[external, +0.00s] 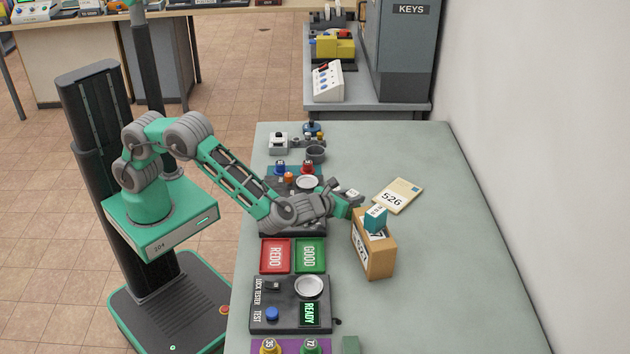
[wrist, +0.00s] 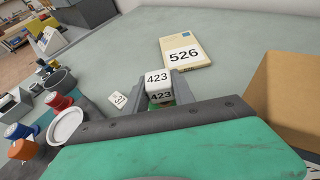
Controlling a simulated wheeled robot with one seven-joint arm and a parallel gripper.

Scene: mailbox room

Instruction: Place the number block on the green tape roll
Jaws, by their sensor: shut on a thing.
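A white number block (wrist: 158,81) with 423 on two faces sits between the grey fingers of my gripper (wrist: 160,92) in the wrist view. My gripper is shut on it. In the external view my gripper (external: 350,203) is over the table, left of an envelope and behind a brown box, with the small white block (external: 352,193) at its tip. A little green shows just below the block in the wrist view; I cannot tell whether it is the green tape roll or part of my gripper. No tape roll is clearly seen elsewhere.
An envelope marked 526 (external: 397,196) lies beyond my gripper. A small tag marked 37 (wrist: 117,99) lies left of the fingers. Red and green trays (external: 275,256) and a lock tester (external: 285,304) line the left edge. The table's right side is clear.

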